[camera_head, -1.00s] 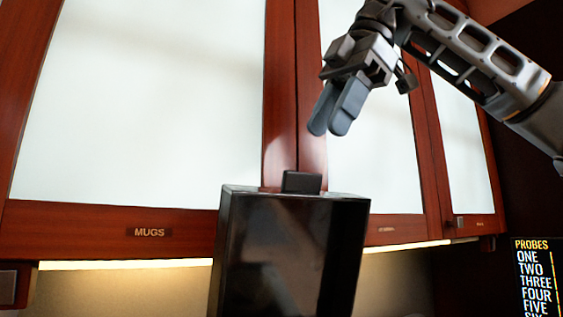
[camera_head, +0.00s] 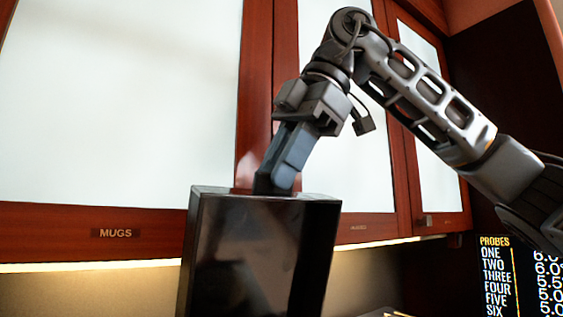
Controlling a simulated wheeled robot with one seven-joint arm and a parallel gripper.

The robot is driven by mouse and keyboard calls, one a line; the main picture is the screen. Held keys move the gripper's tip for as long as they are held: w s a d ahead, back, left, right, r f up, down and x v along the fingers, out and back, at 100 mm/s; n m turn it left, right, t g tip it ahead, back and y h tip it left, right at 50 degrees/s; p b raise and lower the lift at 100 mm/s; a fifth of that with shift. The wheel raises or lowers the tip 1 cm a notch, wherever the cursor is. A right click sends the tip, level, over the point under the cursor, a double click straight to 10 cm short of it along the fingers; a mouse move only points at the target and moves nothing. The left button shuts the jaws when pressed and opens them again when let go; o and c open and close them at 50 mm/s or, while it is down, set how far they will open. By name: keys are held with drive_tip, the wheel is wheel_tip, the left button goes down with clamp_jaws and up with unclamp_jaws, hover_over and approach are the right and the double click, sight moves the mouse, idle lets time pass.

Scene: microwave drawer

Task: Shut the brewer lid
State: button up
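A tall, glossy black part of the brewer (camera_head: 258,255), which looks like its raised lid, stands upright in the lower middle of the camera_head view. Its lower end is cut off by the frame, so I cannot see a hinge or the brewer's body. My gripper (camera_head: 274,188) points down at the top edge of this black part, near the middle. The two fingers overlap in the view, so the gap between them is hidden. The small black tab on the top edge is hidden by the fingers. I cannot tell whether they touch it.
Red-wood cabinets with white panels fill the back, one labelled MUGS (camera_head: 116,233). A lit strip (camera_head: 90,266) runs under them. A dark board with PROBES lettering (camera_head: 495,241) is at the lower right. Open space lies left of the black part.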

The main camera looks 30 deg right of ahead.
clamp_jaws()
idle(1.1)
